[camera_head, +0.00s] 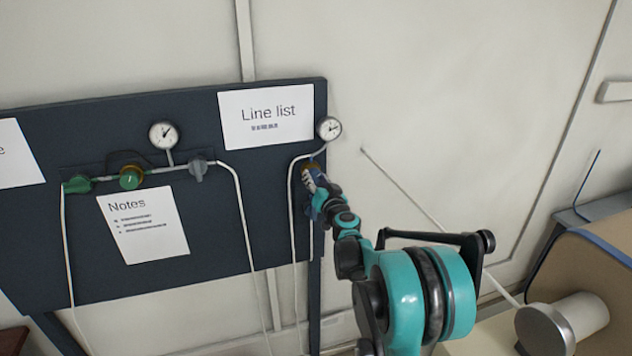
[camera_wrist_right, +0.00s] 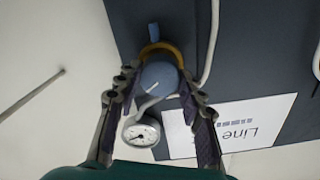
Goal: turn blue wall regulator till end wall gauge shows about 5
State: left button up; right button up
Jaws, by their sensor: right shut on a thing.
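The blue wall regulator (camera_wrist_right: 158,76) is a round blue knob with a pale line on its face and a brass collar (camera_wrist_right: 160,48) behind it. My right gripper (camera_head: 316,190) is at the right edge of the dark board, with its fingers on both sides of the knob, shut on it. In the head view the gripper hides most of the regulator. The end wall gauge (camera_head: 329,128) is a small white dial just above the gripper; it also shows in the right wrist view (camera_wrist_right: 141,132). Its numbers are too small to read. My left gripper is not in view.
The dark board (camera_head: 100,275) carries another gauge (camera_head: 163,134), a green knob (camera_head: 131,178), a green fitting (camera_head: 77,184) and a grey valve (camera_head: 197,168). White hoses hang down. A Line list sheet (camera_head: 267,116) is beside the end gauge.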

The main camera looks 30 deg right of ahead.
jog(key=shift+m, duration=0.5)
jog(key=o, duration=1.2)
jog(key=shift+c, duration=0.2)
jog(key=shift+s, duration=0.1)
jog(key=v, duration=1.1)
jog(key=shift+s+a, duration=0.2)
jog(key=shift+s, duration=0.2)
